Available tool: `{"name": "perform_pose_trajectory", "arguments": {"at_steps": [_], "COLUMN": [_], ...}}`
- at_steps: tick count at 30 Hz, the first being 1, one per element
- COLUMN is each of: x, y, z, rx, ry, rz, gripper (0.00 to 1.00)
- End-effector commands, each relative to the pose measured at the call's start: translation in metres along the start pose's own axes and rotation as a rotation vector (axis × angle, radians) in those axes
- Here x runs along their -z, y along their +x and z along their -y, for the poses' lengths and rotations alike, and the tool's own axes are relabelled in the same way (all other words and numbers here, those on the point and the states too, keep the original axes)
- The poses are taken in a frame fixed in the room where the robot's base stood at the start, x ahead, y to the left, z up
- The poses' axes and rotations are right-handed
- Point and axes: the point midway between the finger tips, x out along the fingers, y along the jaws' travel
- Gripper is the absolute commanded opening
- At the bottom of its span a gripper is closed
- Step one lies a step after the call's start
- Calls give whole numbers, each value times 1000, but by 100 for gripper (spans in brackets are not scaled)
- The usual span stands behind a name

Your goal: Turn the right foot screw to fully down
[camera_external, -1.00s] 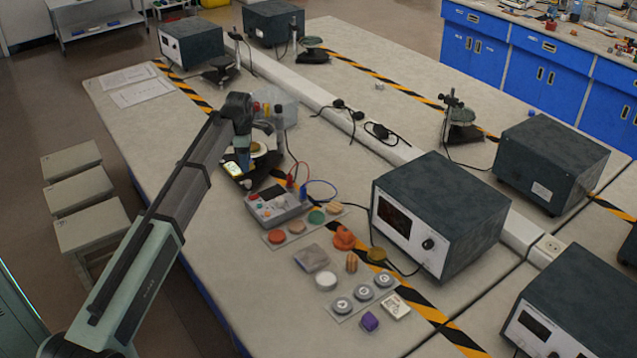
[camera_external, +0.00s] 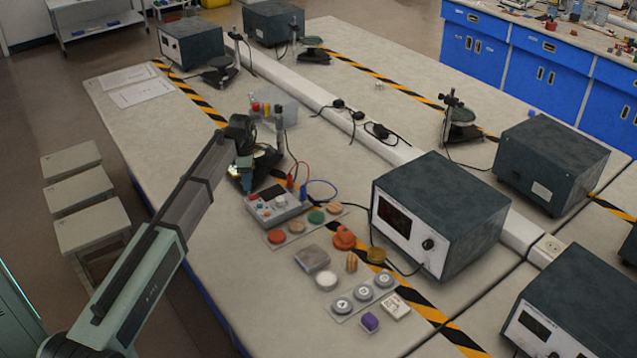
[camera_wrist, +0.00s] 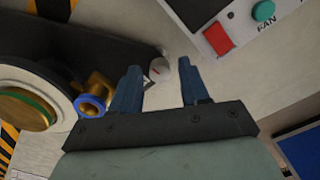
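The knob lies between the fingertips in the picture, closer to the left finger; I cannot tell contact or depth. A brass part with a blue ring (camera_wrist: 90,106) is left of the fingers. In the external view, my gripper (camera_external: 245,168) is low over the instrument, mostly hiding it and the screw.
A control box (camera_external: 275,204) with a red switch stands close by; it also shows in the wrist view (camera_wrist: 232,25). A large round ringed part (camera_wrist: 28,105) is at the wrist view's left. A clear bin (camera_external: 277,108) and a dark meter box (camera_external: 440,215) stand nearby.

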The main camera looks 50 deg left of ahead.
Motion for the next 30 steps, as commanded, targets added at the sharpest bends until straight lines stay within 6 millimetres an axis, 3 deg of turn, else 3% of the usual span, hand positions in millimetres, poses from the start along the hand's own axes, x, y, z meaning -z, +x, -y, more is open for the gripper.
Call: {"name": "perform_pose_trajectory", "arguments": {"at_steps": [14,23,30], "x": [0,0,0], "y": [0,0,0], "z": [0,0,0], "rx": [0,0,0], "ry": [0,26,145], "rz": [0,0,0], "gripper": [0,0,0]}}
